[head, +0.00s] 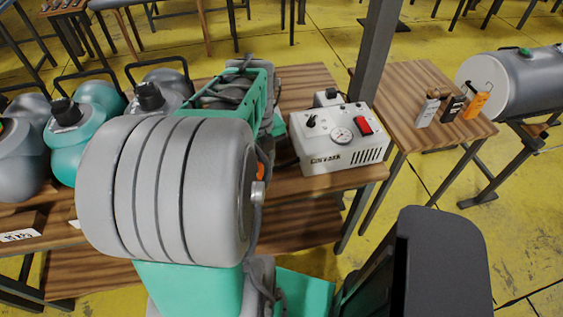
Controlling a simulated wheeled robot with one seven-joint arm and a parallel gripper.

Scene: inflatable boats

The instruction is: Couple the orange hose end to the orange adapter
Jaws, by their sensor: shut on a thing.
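The orange adapter (477,105) appears to be the small orange block with a thin hook on top, at the right end of a row on the small wooden table on the right. A small orange patch (260,171) shows at the right edge of my big grey arm link, above a metal knob; I cannot tell whether it is the orange hose end. My gripper is not visible; my arm hides much of the middle of the view.
Grey and teal canisters (97,99) line the left. A grey tank (522,85) stands right. A dark post (376,50) rises between the tables.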

